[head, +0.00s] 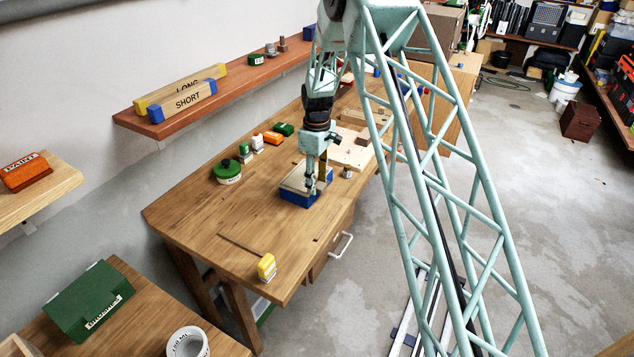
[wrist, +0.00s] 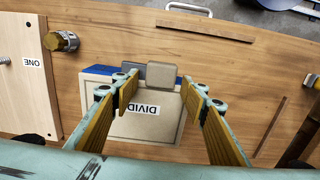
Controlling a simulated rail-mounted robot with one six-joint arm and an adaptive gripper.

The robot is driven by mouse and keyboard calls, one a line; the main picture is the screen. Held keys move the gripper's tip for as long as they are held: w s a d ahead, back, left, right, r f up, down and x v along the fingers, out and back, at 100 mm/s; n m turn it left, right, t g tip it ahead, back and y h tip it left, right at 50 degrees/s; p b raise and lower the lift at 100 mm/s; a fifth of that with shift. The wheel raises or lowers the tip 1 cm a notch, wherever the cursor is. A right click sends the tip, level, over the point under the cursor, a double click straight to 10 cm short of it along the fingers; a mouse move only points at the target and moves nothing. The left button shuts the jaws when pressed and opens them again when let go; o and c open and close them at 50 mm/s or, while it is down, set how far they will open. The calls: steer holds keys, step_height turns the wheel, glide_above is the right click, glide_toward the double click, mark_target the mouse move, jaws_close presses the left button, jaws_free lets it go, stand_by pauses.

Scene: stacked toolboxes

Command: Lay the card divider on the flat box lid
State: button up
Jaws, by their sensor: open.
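The card divider (wrist: 165,118) is a flat grey-beige sheet with a "DIVID…" label, partly hidden by my fingers in the wrist view. It lies over a blue box (wrist: 98,74), whose blue edge shows along its far left side. A raised beige tab (wrist: 162,76) stands at the divider's far edge. My gripper (wrist: 160,92) is open, its fingertips apart on either side of the tab, with nothing visibly clamped. In the head view the blue box (head: 298,197) stands on the workbench, with my gripper (head: 318,187) right above its front right part.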

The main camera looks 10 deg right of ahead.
steer(key=shift+r, duration=0.25)
steer(key=shift+r+p, duration=0.35)
steer(key=shift+r, duration=0.15)
step_height(320, 180, up, 11)
steer(key=shift+r+b, duration=0.2)
steer(key=shift+b, duration=0.2)
stand_by(0.8)
